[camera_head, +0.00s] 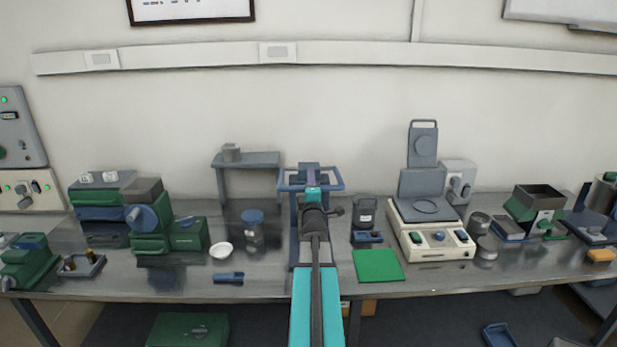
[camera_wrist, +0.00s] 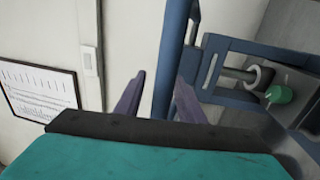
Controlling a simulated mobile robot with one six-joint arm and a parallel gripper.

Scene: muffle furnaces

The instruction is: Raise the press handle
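The press is a blue frame (camera_head: 294,235) at the middle of the bench, partly hidden behind my arm in the head view. Its blue handle bar (camera_head: 333,185) runs sideways across the top. In the wrist view, a long blue bar (camera_wrist: 172,55), apparently this handle, runs between the two fingers, closer to the right one. My gripper (camera_wrist: 158,98) has its dark purple fingers spread apart, with gaps beside the bar. In the head view my gripper (camera_head: 313,193) is at the top of the press; its fingertips are too small to make out. I cannot tell whether a finger touches the bar.
A grey stand (camera_head: 250,160) and a blue-lidded jar (camera_head: 253,230) are left of the press. A dark canister (camera_head: 365,212), green mat (camera_head: 377,265) and beige machine (camera_head: 433,240) are right. In the wrist view, a green knob (camera_wrist: 279,94) is on the press at right.

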